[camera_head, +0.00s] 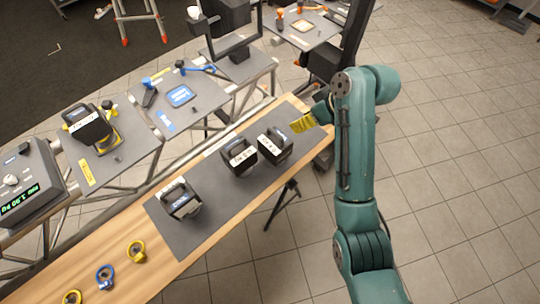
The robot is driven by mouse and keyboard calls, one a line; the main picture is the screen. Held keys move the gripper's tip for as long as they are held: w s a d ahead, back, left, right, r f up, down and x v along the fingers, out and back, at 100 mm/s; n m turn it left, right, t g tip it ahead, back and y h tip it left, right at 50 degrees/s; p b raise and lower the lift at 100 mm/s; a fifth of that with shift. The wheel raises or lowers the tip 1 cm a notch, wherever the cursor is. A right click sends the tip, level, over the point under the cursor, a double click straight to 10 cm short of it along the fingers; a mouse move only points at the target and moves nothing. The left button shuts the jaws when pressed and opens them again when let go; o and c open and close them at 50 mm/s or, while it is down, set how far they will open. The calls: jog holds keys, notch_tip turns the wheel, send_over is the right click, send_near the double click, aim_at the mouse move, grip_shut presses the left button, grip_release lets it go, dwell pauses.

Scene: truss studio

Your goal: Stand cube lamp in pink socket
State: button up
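Three black cube-shaped units with handles and white labels stand on a dark mat (205,223) on the wooden bench: one at the left (179,203), one in the middle (239,158) and one at the right (275,147). I cannot tell which is the cube lamp, and their labels are too small to read. I see no clearly pink socket. My gripper (319,114) is at the far end of the bench, beyond the right unit and apart from it. It is mostly hidden by my green arm, so its fingers cannot be made out.
Two yellow rings (136,251) and a blue ring (105,277) lie on the bench's near left part. Behind, grey panels on a truss hold a black unit (90,125) with yellow parts, a blue-marked pad (180,95) and a display box (27,185). Tiled floor lies open at right.

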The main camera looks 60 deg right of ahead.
aim_at(275, 133)
jog(key=b+x, duration=0.2)
jog(key=x, duration=1.3)
jog(key=shift+w+d, duration=0.1)
jog(key=shift+w, duration=0.2)
jog(key=shift+o, duration=0.2)
grip_shut()
jog(key=shift+r, duration=0.15)
